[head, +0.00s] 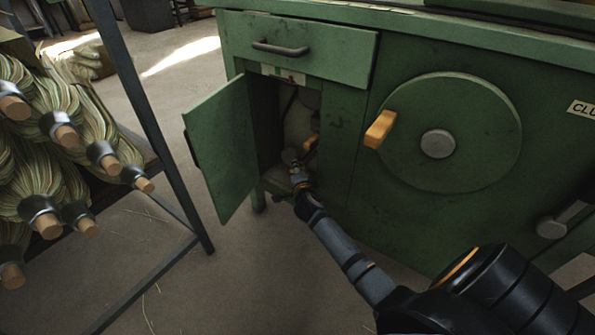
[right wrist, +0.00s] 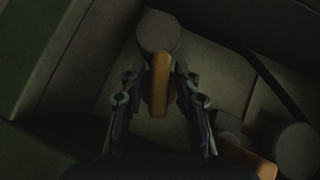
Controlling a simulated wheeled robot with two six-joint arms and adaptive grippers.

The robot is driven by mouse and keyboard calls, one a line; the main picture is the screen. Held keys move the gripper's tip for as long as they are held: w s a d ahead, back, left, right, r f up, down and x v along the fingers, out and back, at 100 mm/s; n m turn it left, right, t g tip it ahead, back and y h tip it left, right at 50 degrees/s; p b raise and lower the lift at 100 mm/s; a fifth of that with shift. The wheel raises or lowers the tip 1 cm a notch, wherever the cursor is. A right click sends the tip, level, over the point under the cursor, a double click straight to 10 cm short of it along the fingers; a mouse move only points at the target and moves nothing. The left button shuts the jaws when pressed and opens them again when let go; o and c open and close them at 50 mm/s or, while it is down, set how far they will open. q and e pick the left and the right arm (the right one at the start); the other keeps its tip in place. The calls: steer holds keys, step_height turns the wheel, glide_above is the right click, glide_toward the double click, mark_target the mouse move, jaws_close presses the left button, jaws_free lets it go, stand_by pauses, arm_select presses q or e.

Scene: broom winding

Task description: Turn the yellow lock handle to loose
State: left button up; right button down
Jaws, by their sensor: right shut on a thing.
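The yellow lock handle (right wrist: 160,85) is a short yellow bar below a round grey knob in the right wrist view, inside the dark cabinet compartment. My right gripper (right wrist: 158,92) has its fingers on both sides of the bar and is shut on it. In the head view, my right gripper (head: 299,172) reaches through the open cabinet door, and a small yellow piece (head: 311,142) shows just above it. The gripper and the shadow hide much of the handle there. My left gripper is in neither view.
The green cabinet door (head: 217,150) stands open on the left. An orange crank handle (head: 380,129) sticks out from the green wheel (head: 470,110). A second yellow handle (right wrist: 247,158) is at the lower right inside. A rack of brooms (head: 45,135) stands at the left.

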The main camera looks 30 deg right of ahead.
steer(key=shift+d+m+t, duration=0.1)
steer(key=shift+m+t, duration=0.2)
steer(key=shift+f, duration=0.1)
steer(key=m+t+b, duration=0.1)
steer(key=b, duration=0.2)
steer(key=m+t+b, duration=0.1)
steer(key=b, duration=0.2)
steer(key=shift+f+h, duration=0.25)
steer(key=shift+h, duration=0.15)
steer(key=shift+r+t, duration=0.15)
steer(key=shift+t, duration=0.15)
steer(key=shift+r, duration=0.15)
steer(key=c, duration=1.3)
jaws_free()
steer(key=shift+s, duration=0.15)
